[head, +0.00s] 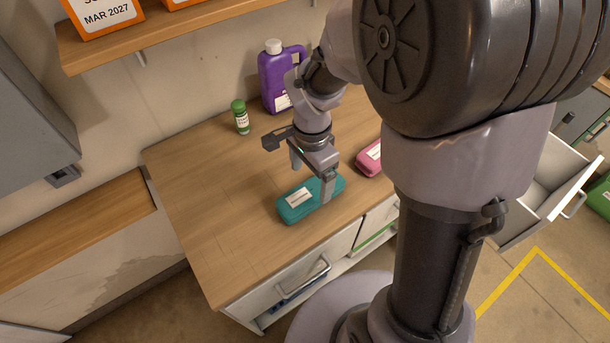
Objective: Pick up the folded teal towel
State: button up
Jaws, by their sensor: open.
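The folded teal towel (297,208) lies flat on the wooden worktop near its front edge, with a white label on top. My gripper (312,180) is open and points down at the towel. One finger is over the towel's right part and the other is near its far side. I cannot tell whether the fingers touch it. The right end of the towel is partly hidden by my gripper.
A pink folded item (369,158) lies right of the towel, partly behind my arm. A purple jug (278,78) and a small green-capped bottle (240,117) stand at the back. The worktop's left part (200,190) is clear. A shelf (150,40) hangs above.

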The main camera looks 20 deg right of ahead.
aim_at(311, 190)
notch_tip(311, 190, down, 7)
jog(key=b, duration=0.3)
jog(key=shift+d, duration=0.15)
jog(key=shift+r, duration=0.25)
jog(key=shift+c, duration=0.5)
jog(key=c, duration=1.5)
